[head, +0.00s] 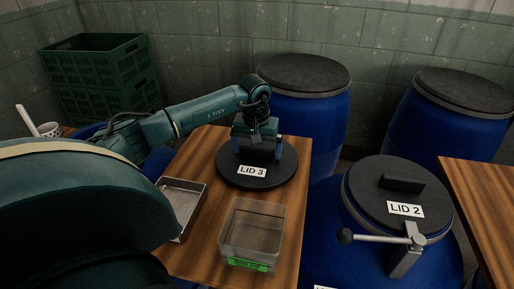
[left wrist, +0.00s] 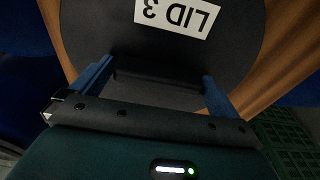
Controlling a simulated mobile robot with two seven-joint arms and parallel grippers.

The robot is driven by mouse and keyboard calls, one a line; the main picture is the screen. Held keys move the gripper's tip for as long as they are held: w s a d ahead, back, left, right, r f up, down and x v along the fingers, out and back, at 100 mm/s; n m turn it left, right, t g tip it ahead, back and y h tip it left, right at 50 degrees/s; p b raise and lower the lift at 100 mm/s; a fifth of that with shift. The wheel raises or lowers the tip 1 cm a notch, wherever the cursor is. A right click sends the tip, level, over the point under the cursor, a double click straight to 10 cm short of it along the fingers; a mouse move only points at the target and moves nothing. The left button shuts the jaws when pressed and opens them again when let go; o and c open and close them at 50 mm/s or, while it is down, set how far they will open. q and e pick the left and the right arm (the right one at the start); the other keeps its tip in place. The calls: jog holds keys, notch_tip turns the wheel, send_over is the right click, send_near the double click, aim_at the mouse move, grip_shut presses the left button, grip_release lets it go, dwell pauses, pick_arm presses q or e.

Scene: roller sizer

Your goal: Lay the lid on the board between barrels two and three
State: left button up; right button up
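The round black lid marked LID 3 (head: 231,176) lies flat on, or very close above, the wooden board (head: 204,148). Its label also shows upside down in the left wrist view (left wrist: 177,14). My left gripper (head: 257,158) points down over the middle of the lid. Its two blue fingers (left wrist: 158,82) stand at the two ends of the lid's dark bar handle and appear to touch it. The contact under the gripper is dark and partly hidden. A blue barrel (head: 332,232) stands right of the board, with LID 2 (head: 371,206) on it. My right gripper is not in view.
A clear box with a green label (head: 229,243) and a shallow metal tray (head: 177,204) stand on the board in front of the lid. A clamp lever (head: 375,239) juts from the LID 2 barrel. Closed blue barrels (head: 318,112) stand behind. Green crates (head: 97,62) are at back left.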

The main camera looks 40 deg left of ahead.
aim_at(256, 160)
pick_arm(q)
jog(key=shift+r, duration=0.15)
notch_tip(256, 160, up, 12)
jog(key=s, duration=0.1)
jog(key=shift+s+d, duration=0.15)
jog(key=shift+d, duration=0.2)
dwell(0.4)
